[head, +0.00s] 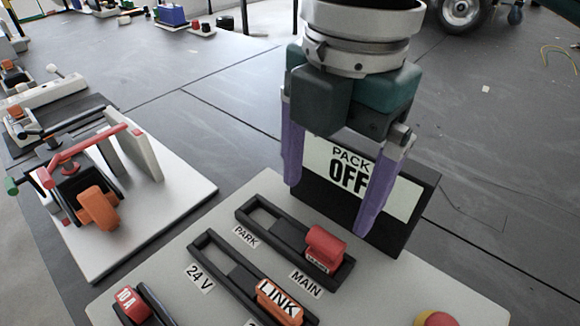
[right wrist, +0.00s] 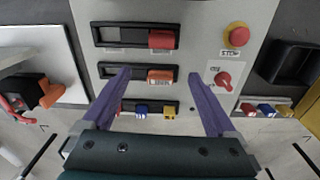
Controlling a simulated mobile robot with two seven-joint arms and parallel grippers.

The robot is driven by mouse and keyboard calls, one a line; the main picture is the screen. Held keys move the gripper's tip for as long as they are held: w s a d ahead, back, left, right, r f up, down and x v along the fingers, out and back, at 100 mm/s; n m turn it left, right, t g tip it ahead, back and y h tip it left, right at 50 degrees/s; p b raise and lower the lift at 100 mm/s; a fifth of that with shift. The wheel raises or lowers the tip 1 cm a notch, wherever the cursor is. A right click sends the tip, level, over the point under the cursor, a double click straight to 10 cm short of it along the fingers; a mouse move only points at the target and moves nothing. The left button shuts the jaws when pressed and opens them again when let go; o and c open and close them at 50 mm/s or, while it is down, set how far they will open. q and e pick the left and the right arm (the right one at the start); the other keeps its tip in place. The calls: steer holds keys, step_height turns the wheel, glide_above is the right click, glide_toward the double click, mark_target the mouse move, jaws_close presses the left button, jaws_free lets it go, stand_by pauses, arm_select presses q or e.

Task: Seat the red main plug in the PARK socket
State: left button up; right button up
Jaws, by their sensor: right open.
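The red main plug (head: 325,247) sits at the MAIN end of a black two-socket holder (head: 258,203) on the grey panel. The PARK socket (head: 265,218) at the holder's other end is empty. In the right wrist view the red plug (right wrist: 162,39) is at the right end and the PARK socket (right wrist: 112,35) at the left. My right gripper (head: 330,204) is open and empty, its purple fingers pointing down above the panel, apart from the plug. In its wrist view the fingertips (right wrist: 160,75) flank the orange LINK plug's position. My left gripper is not in view.
The orange LINK plug (head: 279,302) sits in the 24 V holder alongside. A PACK OFF sign (head: 400,235) stands behind the right gripper's fingers. A red stop button (right wrist: 238,37) and red knob (right wrist: 223,80) are on the right. A switch assembly on a white plate (head: 190,200) stands left.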

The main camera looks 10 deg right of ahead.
mark_target(328, 237)
steer(key=shift+w+d+f+n+b, duration=0.15)
steer(key=shift+w+d+f+b, duration=0.15)
steer(key=shift+f, duration=0.25)
steer(key=shift+w+d+f+n+b, duration=0.15)
steer(key=shift+d+f+b, duration=0.15)
steer(key=shift+f, duration=0.2)
step_height(328, 237, down, 4)
steer(key=shift+f, duration=0.1)
steer(key=f, duration=0.2)
steer(key=f+b, duration=0.1)
steer(key=f, duration=0.2)
steer(key=shift+w+d+f, duration=0.1)
steer(key=shift+w+d, duration=0.05)
steer(key=shift+w, duration=0.05)
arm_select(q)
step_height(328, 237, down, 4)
arm_select(e)
jaws_close()
